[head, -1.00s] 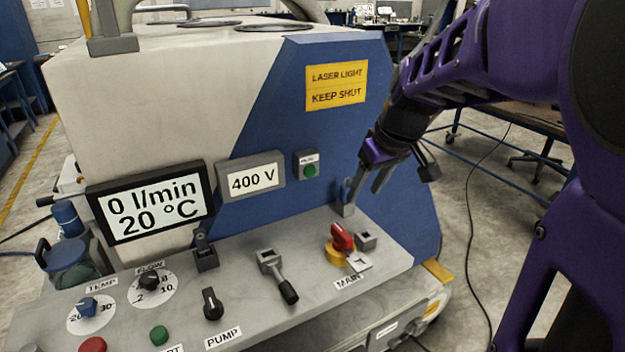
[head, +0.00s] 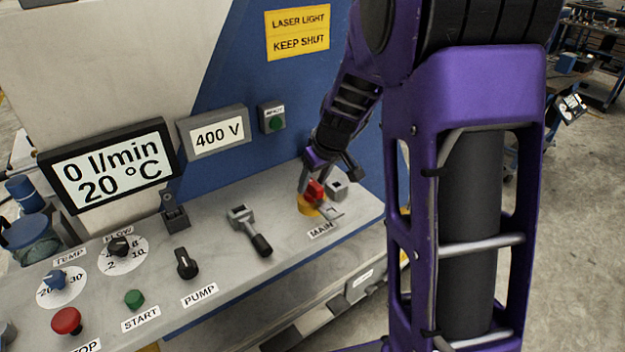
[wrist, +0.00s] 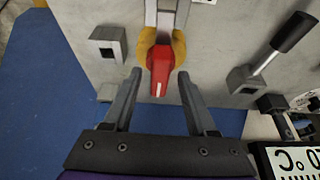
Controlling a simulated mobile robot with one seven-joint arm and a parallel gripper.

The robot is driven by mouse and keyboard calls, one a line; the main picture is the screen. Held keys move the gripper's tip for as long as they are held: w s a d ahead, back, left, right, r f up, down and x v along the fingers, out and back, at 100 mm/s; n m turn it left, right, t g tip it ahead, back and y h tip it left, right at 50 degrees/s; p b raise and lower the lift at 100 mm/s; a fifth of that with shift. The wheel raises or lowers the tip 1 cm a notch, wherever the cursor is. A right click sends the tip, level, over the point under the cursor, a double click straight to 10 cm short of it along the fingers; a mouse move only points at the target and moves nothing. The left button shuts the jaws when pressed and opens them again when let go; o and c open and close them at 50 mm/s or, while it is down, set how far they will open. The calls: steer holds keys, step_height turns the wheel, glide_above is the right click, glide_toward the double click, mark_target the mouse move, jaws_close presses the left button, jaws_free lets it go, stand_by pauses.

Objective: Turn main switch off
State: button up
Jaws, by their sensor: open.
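The main switch (head: 315,191) is a red handle on a yellow round base, above the MAIN label (head: 320,229) at the right end of the grey panel. In the wrist view the red handle (wrist: 160,70) points toward my gripper, with a white mark near its end. A grey hasp-like piece (wrist: 165,15) lies on the far side of it. My gripper (wrist: 155,78) is open, its two fingers on either side of the handle's near end, with gaps between. In the head view my gripper (head: 310,185) is at the switch and partly covers it.
A grey square block (head: 337,190) stands right beside the switch; it also shows in the wrist view (wrist: 108,45). A black-handled lever (head: 250,232) and the PUMP knob (head: 186,263) are to the left. The blue housing wall (head: 290,150) rises behind.

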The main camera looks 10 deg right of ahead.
jaws_close()
stand_by(0.3)
stand_by(1.2)
